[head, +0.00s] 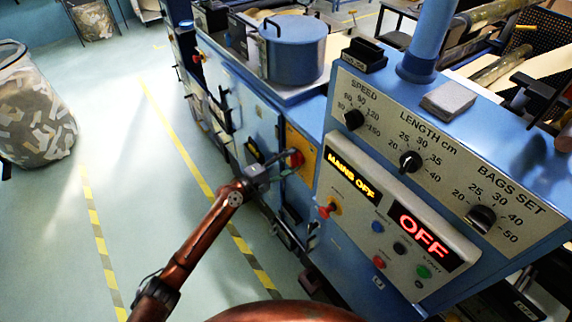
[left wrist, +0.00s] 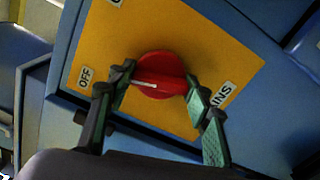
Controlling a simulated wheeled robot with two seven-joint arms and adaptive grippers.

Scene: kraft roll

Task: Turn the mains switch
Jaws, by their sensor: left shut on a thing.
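The mains switch is a red round knob (head: 296,158) on a yellow plate (head: 302,142) on the side of the blue machine. It also shows in the left wrist view (left wrist: 160,68), where its white pointer line points left, towards the OFF label (left wrist: 85,77). My left gripper (head: 279,166) is at the knob, and in the left wrist view its fingers (left wrist: 162,86) are shut on the knob from both sides. A display (head: 352,174) reads MAINS OFF. My right gripper is not in view.
The control panel holds SPEED, LENGTH and BAGS SET dials (head: 410,161), several buttons and a red OFF display (head: 424,236). A blue pot (head: 293,50) stands on the machine. A mesh bin (head: 35,110) stands at the left. The floor between is clear, with yellow-black stripes.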

